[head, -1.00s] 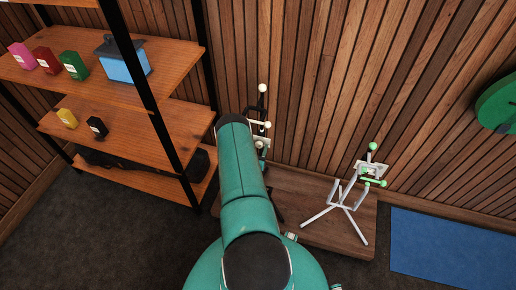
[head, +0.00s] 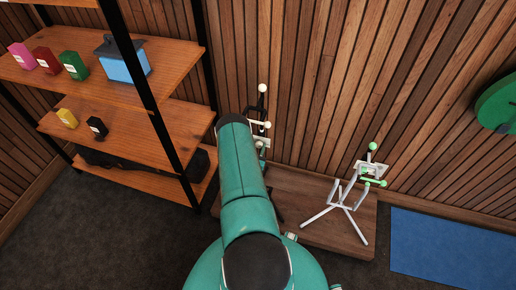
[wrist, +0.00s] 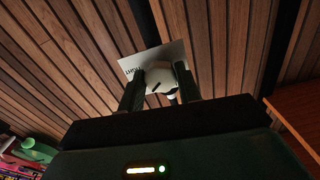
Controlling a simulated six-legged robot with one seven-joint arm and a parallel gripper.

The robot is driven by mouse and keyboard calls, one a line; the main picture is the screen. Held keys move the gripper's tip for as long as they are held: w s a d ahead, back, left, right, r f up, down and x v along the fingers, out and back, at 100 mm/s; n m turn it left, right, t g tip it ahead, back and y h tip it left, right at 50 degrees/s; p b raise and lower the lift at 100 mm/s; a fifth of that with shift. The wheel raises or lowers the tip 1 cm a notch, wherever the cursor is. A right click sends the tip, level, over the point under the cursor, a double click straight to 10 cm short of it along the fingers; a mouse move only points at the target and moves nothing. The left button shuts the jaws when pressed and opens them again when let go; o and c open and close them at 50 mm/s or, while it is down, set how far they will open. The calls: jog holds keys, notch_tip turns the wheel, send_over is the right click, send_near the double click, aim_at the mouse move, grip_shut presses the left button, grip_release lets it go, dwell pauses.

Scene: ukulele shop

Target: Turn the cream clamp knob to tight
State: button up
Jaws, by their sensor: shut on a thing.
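The cream clamp knob (wrist: 159,80) sits between the two dark fingers of my gripper (wrist: 160,83) in the wrist view. The fingers are shut on it. The knob has a dark line on its face, slanting in the picture. A pale card (wrist: 150,56) with dark lettering, partly hidden, stands behind the knob. In the head view, a dark stand with cream balls (head: 267,125) stands by the wall, partly hidden behind my green arm. My gripper and its hold are hidden in that view.
A white stand with green balls (head: 372,147) shares the low wooden platform (head: 317,197), to the right. Wooden shelves (head: 95,85) with small coloured boxes stand at the left. The slatted wall is close behind. A blue mat (head: 450,243) lies on the floor at right.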

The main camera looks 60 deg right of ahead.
jog(key=m, duration=0.4)
jog(key=shift+m, duration=0.4)
jog(key=m, duration=0.4)
jog(key=shift+m, duration=0.4)
jog(key=shift+w+a, duration=0.1)
jog(key=o, duration=1)
jog(key=shift+c, duration=0.2)
jog(key=s+a, duration=0.2)
jog(key=a, duration=1.1)
jog(key=shift+a, duration=0.3)
jog(key=shift+s, duration=0.1)
